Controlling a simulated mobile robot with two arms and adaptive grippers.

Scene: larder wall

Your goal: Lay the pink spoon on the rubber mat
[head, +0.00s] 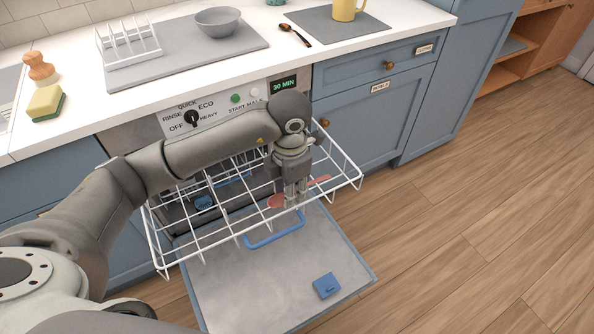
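The pink spoon (321,181) lies at the right part of the white wire dishwasher rack, its bowl to the left and its handle to the right. My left gripper (293,201) points down at the middle of the spoon and hides part of it. Its fingers are close together, but whether they grip the spoon is unclear. Two grey mats lie on the counter: a larger one (180,66) at left and a smaller one (322,27) at right. I cannot tell which is the rubber one. My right gripper is not in view.
The dishwasher door (230,290) is down, with the rack (155,240) pulled out above it and a blue block (326,286) on it. A plate holder (128,42) and bowl (219,21) stand on the larger mat, a yellow mug (345,10) on the smaller. A dark spoon (296,36) lies between.

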